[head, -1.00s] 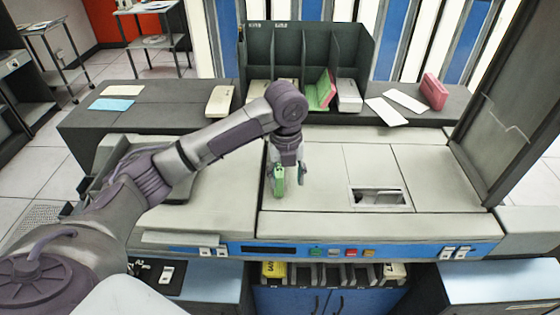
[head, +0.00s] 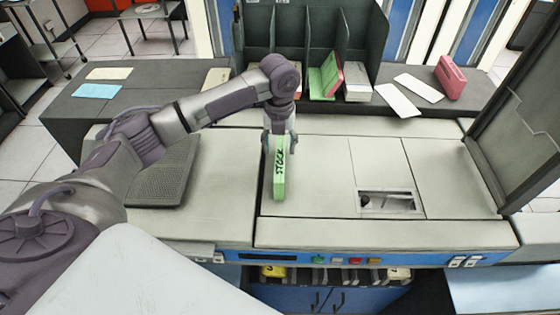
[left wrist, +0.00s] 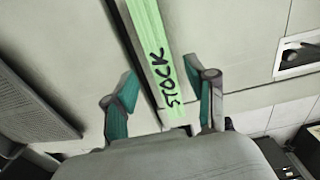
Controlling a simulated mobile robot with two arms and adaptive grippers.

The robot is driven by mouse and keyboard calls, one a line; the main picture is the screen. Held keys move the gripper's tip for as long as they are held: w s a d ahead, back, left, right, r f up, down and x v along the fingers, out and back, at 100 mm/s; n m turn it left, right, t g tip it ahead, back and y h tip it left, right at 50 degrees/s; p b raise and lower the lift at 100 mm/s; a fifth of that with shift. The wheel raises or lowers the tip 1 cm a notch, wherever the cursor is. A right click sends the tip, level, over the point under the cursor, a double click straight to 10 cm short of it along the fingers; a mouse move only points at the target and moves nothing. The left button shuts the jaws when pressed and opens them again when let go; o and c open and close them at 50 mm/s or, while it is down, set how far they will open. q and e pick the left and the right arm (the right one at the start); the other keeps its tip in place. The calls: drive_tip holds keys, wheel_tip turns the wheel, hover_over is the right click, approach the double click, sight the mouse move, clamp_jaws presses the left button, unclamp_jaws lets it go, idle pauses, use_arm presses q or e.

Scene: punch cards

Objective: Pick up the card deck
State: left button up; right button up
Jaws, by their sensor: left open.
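A long green card deck (head: 279,172) marked STOCK is on the pale machine top, near the seam left of its middle. My left gripper (head: 279,140) is at the deck's far end in the head view and hides part of it. In the left wrist view the deck (left wrist: 160,55) runs between the two teal-padded fingers of the open gripper (left wrist: 163,98). Gaps show on both sides, so the fingers do not grip it. My right gripper is in neither view.
A dark divided rack (head: 290,35) behind holds a green and pink card block (head: 324,78). White cards (head: 398,98) and a pink block (head: 449,77) lie at back right. The machine top has a slot (head: 388,202). A dark panel (head: 525,120) rises at right.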

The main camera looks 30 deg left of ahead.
sight(280, 155)
use_arm(q)
drive_tip(key=shift+f, duration=0.55)
drive_tip(key=shift+w+f, duration=0.1)
drive_tip(key=shift+f, duration=0.2)
drive_tip(key=f+p, duration=0.1)
drive_tip(key=f, duration=0.1)
drive_tip(key=f+p, duration=0.1)
drive_tip(key=f, duration=0.1)
drive_tip(key=shift+s+d, duration=0.15)
drive_tip(key=shift+s, duration=0.05)
drive_tip(key=shift+f, duration=0.55)
drive_tip(key=c, duration=1)
clamp_jaws()
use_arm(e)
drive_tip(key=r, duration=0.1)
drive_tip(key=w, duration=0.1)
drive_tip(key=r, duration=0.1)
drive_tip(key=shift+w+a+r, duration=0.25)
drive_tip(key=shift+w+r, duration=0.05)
use_arm(q)
drive_tip(key=shift+w, duration=0.1)
